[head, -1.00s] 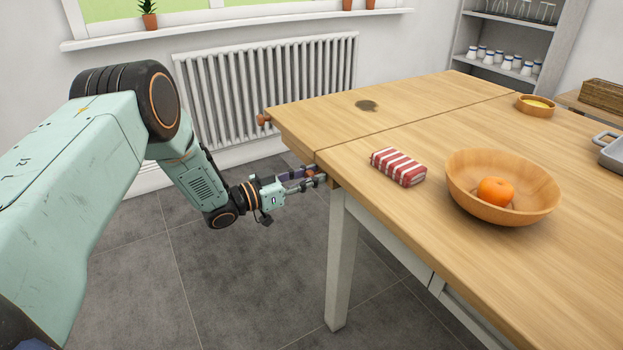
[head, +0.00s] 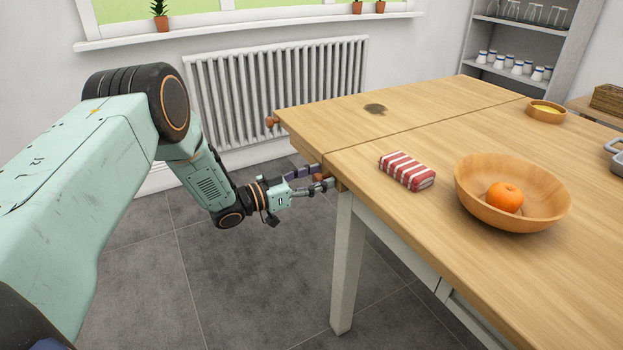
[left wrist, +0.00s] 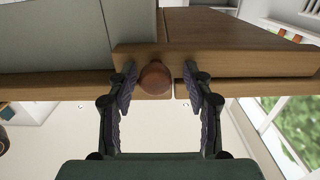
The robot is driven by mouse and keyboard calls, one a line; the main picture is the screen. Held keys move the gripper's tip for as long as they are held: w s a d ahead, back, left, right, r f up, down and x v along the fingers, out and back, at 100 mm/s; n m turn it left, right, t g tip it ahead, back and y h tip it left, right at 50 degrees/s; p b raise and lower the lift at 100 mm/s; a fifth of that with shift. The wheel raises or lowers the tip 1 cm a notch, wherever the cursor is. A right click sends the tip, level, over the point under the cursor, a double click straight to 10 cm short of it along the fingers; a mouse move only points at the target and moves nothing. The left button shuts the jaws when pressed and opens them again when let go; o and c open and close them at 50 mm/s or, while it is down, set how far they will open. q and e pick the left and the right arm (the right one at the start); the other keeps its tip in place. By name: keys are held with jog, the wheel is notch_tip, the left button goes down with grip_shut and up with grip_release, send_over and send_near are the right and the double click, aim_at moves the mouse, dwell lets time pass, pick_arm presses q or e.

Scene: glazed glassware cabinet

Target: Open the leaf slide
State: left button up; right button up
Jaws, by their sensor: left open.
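The wooden table (head: 450,120) has a seam across its top, with the leaf (head: 345,108) on its far side. A round brown knob, the pull of a leaf slide, is at the table's edge near this seam; it shows clearly in the left wrist view (left wrist: 155,78). My left gripper (head: 325,178) is open at that edge, below the tabletop. A second knob (head: 271,122) sticks out at the leaf's far left corner. My right gripper is out of view.
A striped red-and-white cloth (head: 407,171) and a wooden bowl (head: 545,205) with an orange (head: 504,197) stand on the table. A table leg (head: 343,265) is just below my left gripper. A radiator (head: 280,95) stands behind. Floor left of the table is clear.

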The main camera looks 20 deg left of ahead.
pick_arm(q)
jog(key=v, duration=1.2)
notch_tip(320, 180, down, 8)
jog(key=s+n+g+y, duration=0.1)
jog(key=s+n+y, duration=0.1)
jog(key=n+y, duration=0.4)
jog(key=s+d+f+n+g+y+p, duration=0.25)
jog(key=s+d+f+g, duration=0.35)
jog(key=s, duration=0.5)
jog(key=s+d+g+y+p, duration=0.1)
jog(key=s+d+g+p, duration=0.1)
jog(key=s, duration=1)
jog(key=s+d+g+y+p, duration=0.1)
jog(key=s+g, duration=0.4)
jog(key=s, duration=0.7)
jog(key=shift+s+d+r+p, duration=0.15)
jog(key=shift+d+r+p, duration=0.3)
jog(key=shift+p, duration=0.5)
